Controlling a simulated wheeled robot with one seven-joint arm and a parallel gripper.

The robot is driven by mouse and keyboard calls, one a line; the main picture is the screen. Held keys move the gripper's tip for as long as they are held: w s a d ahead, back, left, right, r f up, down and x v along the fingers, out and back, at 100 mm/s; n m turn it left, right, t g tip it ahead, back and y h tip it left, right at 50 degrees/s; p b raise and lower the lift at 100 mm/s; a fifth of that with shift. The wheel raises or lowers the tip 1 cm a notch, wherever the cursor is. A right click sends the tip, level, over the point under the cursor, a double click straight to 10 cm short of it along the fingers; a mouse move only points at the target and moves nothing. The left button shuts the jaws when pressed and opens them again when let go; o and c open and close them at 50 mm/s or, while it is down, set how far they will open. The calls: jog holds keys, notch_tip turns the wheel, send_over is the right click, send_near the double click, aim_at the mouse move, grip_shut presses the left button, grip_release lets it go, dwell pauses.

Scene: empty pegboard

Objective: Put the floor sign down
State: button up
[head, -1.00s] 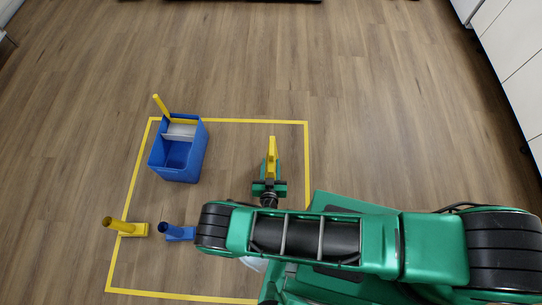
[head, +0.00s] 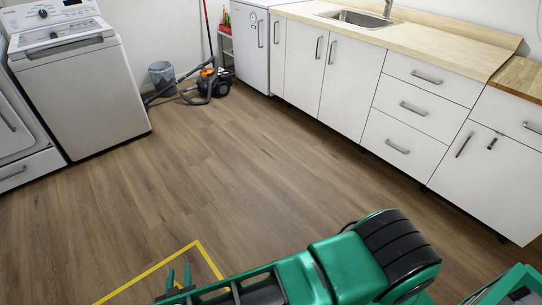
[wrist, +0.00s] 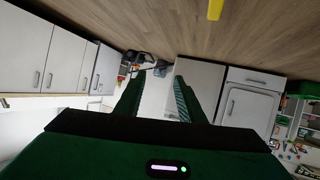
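My gripper (head: 180,272) is at the bottom of the head view, above the corner of the yellow floor outline, its two fingers pointing away from me. In the wrist view my gripper (wrist: 156,82) has its fingers apart, with nothing between them. The floor sign cannot be made out in the head view. A short yellow piece (wrist: 215,9) shows at the top edge of the wrist view, against the floor. Only its end is visible, so I cannot tell whether it is the sign or floor tape.
The yellow tape outline (head: 150,270) lies on the wood floor. A washing machine (head: 78,85) stands left, a grey bin (head: 162,75) and vacuum cleaner (head: 212,82) at the back, white cabinets (head: 345,75) right. The middle floor is clear.

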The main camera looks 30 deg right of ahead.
jog(key=w+d+r+m+g+h, duration=0.2)
jog(key=w+d+r+g+h, duration=0.1)
jog(key=w+d+r, duration=0.45)
jog(key=w+d+r+m+g+h, duration=0.2)
jog(key=w+d+r, duration=0.3)
jog(key=d+r, duration=0.4)
jog(key=s+d+r+m+g, duration=0.2)
jog(key=d+r+g, duration=0.4)
jog(key=d+r, duration=1.05)
jog(key=s+d+r+m+g+y, duration=0.1)
jog(key=s+d+r+y, duration=0.1)
jog(key=s+d+r, duration=0.5)
jog(key=s+d+r+g+y, duration=0.1)
jog(key=s+d+r, duration=0.1)
jog(key=s+d, duration=0.45)
jog(key=s+d+r+y, duration=0.2)
jog(key=s+r, duration=0.1)
jog(key=s, duration=0.5)
jog(key=s+d+r+n+y, duration=0.1)
jog(key=s+r+y, duration=0.1)
jog(key=s, duration=0.7)
jog(key=shift+d+r, duration=0.4)
jog(key=shift+r, duration=0.1)
